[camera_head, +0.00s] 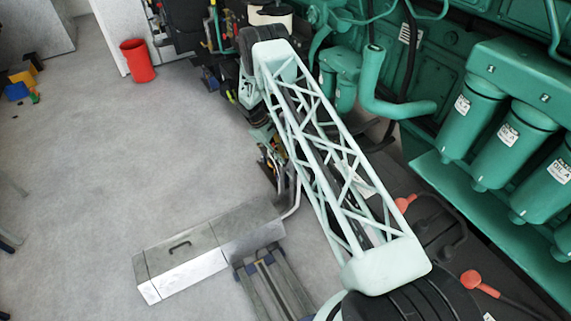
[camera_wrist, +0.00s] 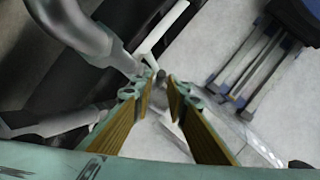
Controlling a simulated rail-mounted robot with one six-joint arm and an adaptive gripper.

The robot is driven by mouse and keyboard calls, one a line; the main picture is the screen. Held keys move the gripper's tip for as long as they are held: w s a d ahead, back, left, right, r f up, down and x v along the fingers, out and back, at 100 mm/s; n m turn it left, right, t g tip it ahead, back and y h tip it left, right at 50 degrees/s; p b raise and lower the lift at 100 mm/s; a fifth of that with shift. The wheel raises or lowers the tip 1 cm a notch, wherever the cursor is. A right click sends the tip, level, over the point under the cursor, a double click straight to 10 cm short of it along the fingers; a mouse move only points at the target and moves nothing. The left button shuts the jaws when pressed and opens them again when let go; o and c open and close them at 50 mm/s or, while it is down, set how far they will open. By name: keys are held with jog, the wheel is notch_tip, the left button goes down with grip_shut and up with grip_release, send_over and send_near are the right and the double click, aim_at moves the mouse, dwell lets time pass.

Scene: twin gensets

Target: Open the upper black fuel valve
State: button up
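My gripper (camera_wrist: 164,84) is open in the wrist view, with its two tan-padded fingers apart and a gap between the tips. A thick grey pipe (camera_wrist: 80,25) comes in from the top left and ends close to the left fingertip. A thin pale bar (camera_wrist: 163,27) runs down toward the fingertips; I cannot tell whether they touch it. I cannot clearly make out the upper black fuel valve in either view. In the head view my lattice arm link crosses the middle, and the area around my gripper is cluttered and partly hidden.
The green engine (camera_head: 450,60) with several filter canisters (camera_head: 473,115) fills the right side. A metal box with a handle (camera_head: 190,258) lies on the floor by a blue-grey rail (camera_head: 270,285). A red bin (camera_head: 137,61) stands at upper left. The left floor is mostly clear.

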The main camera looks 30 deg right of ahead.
jog(key=shift+x, duration=2.2)
grip_shut()
